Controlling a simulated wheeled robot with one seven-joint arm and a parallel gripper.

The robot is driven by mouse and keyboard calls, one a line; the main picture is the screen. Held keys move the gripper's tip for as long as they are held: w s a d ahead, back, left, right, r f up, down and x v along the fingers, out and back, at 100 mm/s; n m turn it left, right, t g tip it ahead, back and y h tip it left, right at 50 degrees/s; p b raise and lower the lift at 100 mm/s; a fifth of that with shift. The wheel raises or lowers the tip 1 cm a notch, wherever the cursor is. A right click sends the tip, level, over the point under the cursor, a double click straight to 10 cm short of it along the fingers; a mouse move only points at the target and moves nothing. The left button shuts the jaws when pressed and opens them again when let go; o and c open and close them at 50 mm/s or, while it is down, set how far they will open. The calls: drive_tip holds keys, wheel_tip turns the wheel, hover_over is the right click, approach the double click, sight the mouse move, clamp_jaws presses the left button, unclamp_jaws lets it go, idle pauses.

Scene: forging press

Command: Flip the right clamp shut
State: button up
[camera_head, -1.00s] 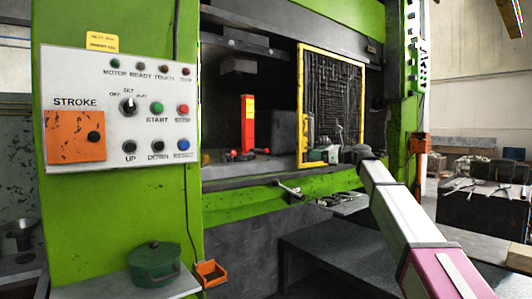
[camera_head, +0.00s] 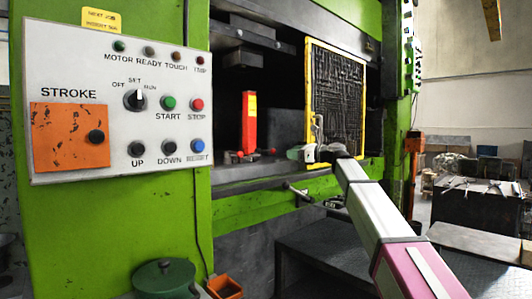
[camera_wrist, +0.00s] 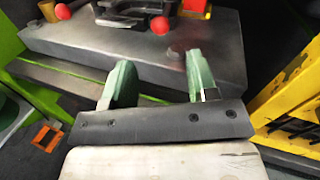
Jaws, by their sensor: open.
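The right clamp (camera_head: 268,152) is small in the head view. It shows a red ball knob at the right foot of the upright red block, on the press bed. In the wrist view a red ball knob (camera_wrist: 160,25) sits by dark metal parts just ahead of my fingers. A second red knob (camera_wrist: 62,12) is further left. I cannot tell the clamp's exact lever angle. My gripper (camera_wrist: 160,76) is open, its two green fingers apart with nothing between them. In the head view my gripper (camera_head: 303,153) is at the bed's front, right of the clamp, not touching it.
A yellow-framed mesh guard (camera_head: 337,105) stands close on the right of my gripper, and its yellow frame (camera_wrist: 285,100) shows in the wrist view. The grey bed edge (camera_wrist: 195,65) lies under the fingers. The control panel (camera_head: 120,105) is at the left.

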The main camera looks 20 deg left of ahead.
sight(272, 150)
drive_tip(key=a, duration=0.3)
drive_tip(key=w+a, duration=0.1)
drive_tip(key=a, duration=0.6)
drive_tip(key=shift+w+a, duration=0.15)
drive_tip(key=shift+w, duration=0.05)
drive_tip(key=shift+s, duration=0.1)
clamp_jaws()
